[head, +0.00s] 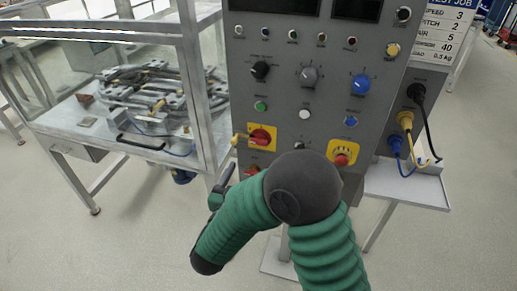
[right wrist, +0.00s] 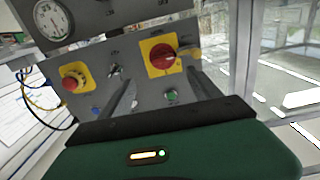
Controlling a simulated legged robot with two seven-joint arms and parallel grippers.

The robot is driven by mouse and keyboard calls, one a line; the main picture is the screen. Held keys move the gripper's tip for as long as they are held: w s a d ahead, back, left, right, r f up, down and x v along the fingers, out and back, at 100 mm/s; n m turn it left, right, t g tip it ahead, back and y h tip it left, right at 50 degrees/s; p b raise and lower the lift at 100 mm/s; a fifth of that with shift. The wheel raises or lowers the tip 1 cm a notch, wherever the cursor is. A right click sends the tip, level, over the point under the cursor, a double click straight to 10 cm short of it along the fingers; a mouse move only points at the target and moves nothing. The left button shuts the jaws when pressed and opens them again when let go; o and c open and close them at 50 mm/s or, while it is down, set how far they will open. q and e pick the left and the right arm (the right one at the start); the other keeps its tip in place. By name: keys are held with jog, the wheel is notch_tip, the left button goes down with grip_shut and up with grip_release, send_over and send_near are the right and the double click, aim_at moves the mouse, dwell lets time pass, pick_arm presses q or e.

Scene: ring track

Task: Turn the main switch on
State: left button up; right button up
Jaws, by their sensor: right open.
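The main switch (head: 262,138) is a red rotary knob on a yellow square plate, low on the left of the grey control panel (head: 290,85). It also shows in the right wrist view (right wrist: 162,57), where the panel appears upside down. My right gripper (head: 224,182) is below and left of the switch in the head view, mostly hidden behind my green forearm. In the right wrist view its two dark fingers (right wrist: 162,82) are apart, with nothing between them and the switch beyond their tips. I see no contact. My left gripper is not in view.
A red mushroom button on a yellow plate (head: 342,155) sits right of the switch. Several knobs and buttons, such as the blue knob (head: 361,84), are above. Cables plug into the panel's right side above a small shelf (head: 405,185). A framed workbench (head: 120,150) stands left.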

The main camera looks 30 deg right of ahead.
aim_at(258, 143)
jog(key=x, duration=1)
jog(key=shift+w+r, duration=0.1)
jog(key=shift+w, duration=0.5)
jog(key=shift+w+d, duration=0.25)
jog(key=shift+d, duration=0.3)
jog(key=shift+a, duration=0.2)
jog(key=shift+c, duration=1.2)
jog(key=shift+a, duration=0.15)
jog(key=c, duration=0.5)
jog(key=shift+s, duration=0.1)
jog(key=c, duration=0.6)
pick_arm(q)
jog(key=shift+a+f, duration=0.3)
pick_arm(e)
jog(key=shift+c, duration=0.2)
